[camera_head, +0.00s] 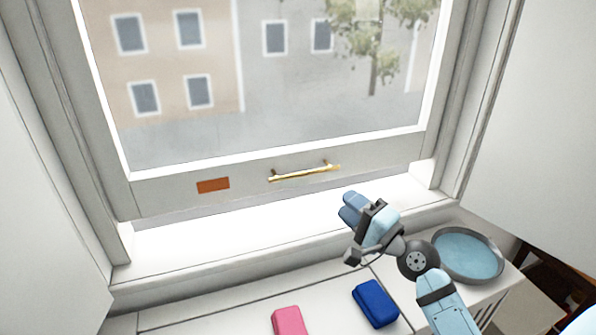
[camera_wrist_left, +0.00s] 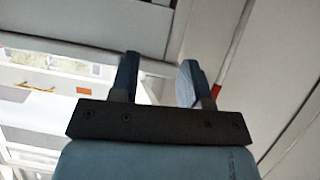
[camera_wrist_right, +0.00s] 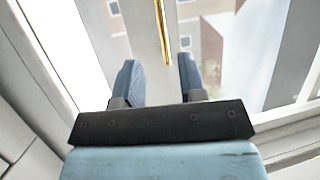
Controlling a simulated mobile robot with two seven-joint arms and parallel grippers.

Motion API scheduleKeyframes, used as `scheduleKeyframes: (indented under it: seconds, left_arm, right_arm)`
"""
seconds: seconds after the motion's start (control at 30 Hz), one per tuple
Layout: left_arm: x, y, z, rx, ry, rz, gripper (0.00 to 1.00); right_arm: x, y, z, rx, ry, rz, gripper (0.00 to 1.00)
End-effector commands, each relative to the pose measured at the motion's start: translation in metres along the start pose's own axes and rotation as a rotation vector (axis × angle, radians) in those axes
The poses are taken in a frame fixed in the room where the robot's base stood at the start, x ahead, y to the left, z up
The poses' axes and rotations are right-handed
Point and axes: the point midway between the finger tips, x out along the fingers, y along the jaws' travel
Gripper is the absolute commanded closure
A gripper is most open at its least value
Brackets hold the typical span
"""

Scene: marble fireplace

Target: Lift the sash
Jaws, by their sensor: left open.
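The window sash (camera_head: 160,193) is pale, with a brass bar handle (camera_head: 304,174) on its bottom rail. A thin grey strip shows under the rail; I cannot tell whether it is a gap. My right gripper (camera_head: 352,208) is below and right of the handle, apart from it. In the right wrist view its fingers (camera_wrist_right: 158,75) are spread and empty, and the handle (camera_wrist_right: 163,35) stands beyond them, roughly in line with the space between. My left gripper (camera_wrist_left: 160,78) is open and empty, seen only in its wrist view, with the handle (camera_wrist_left: 38,88) far to the left.
An orange label (camera_head: 213,185) is on the rail left of the handle. Below the white sill (camera_head: 215,246), a pink block (camera_head: 289,321) and a blue block (camera_head: 376,303) lie on a white surface. A round blue tray (camera_head: 468,256) is right of my right arm.

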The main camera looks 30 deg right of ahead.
Motion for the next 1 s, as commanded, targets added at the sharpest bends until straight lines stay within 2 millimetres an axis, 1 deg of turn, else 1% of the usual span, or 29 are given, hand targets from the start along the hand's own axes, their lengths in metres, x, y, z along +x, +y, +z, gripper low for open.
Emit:
scheduleKeyframes:
  seconds: [0.1, 0.23, 0.5, 0.6, 0.7, 0.8, 1.0]
  left_arm:
    - [-0.005, 0.004, 0.009, -0.004, -0.023, 0.004, 0.57]
    - [-0.004, 0.004, 0.014, -0.004, -0.035, 0.004, 0.57]
    - [-0.002, 0.001, 0.009, 0.001, -0.026, -0.003, 0.57]
    - [-0.002, 0.000, 0.009, 0.002, -0.026, -0.005, 0.57]
    - [-0.002, 0.000, 0.009, 0.002, -0.026, -0.005, 0.57]
    - [-0.002, 0.000, 0.009, 0.001, -0.026, -0.005, 0.57]
    - [-0.002, 0.000, 0.009, 0.001, -0.026, -0.005, 0.57]
  right_arm:
    - [0.017, -0.002, 0.000, 0.000, 0.001, -0.004, 0.63]
    - [0.042, -0.002, 0.000, 0.000, 0.002, -0.005, 0.63]
    - [0.097, -0.001, 0.000, 0.000, 0.001, -0.002, 0.63]
    - [0.112, 0.000, 0.000, -0.001, 0.001, -0.001, 0.63]
    - [0.123, 0.000, 0.000, -0.002, 0.000, 0.000, 0.63]
    - [0.130, 0.001, 0.000, -0.003, 0.000, 0.002, 0.63]
    - [0.133, 0.001, 0.001, -0.003, 0.000, 0.002, 0.63]
